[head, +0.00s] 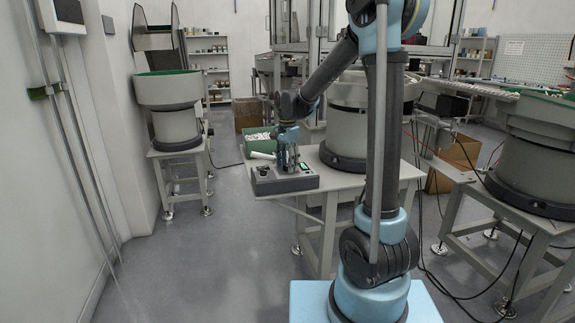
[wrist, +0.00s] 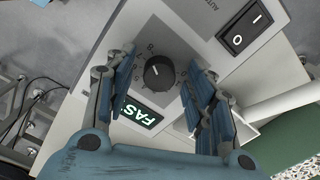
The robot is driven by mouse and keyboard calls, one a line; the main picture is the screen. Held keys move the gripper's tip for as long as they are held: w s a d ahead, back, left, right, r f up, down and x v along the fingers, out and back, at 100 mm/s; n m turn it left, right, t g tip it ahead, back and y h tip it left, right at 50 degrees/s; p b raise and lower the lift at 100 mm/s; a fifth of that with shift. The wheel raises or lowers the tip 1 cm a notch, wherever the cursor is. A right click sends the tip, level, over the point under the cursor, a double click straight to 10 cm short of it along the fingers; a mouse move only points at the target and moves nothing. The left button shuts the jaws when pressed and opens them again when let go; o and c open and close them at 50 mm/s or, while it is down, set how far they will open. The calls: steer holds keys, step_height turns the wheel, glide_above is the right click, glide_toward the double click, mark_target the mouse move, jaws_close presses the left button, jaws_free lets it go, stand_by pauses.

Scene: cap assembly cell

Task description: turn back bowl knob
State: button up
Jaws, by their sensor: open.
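The black round knob (wrist: 158,73) sits on a light panel with printed dial numbers around it. A small pale mark shows on it, but its exact setting is hard to read. My gripper (wrist: 160,62) is open, one blue finger on each side of the knob, with a gap on both sides. A lit display (wrist: 140,112) reading "FAST" is partly hidden by the left finger. In the head view my gripper (head: 288,158) points down over the control box (head: 285,182) on the table; the knob is hidden there.
A black rocker switch (wrist: 240,40) is on the same panel, beyond the right finger. A green bin (head: 260,145) and a large bowl feeder (head: 345,120) stand close to the control box. A white bar (wrist: 287,104) lies right of the gripper. Open floor (head: 215,250) is at the left.

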steer(key=c, duration=1.1)
steer(key=shift+o, duration=0.2)
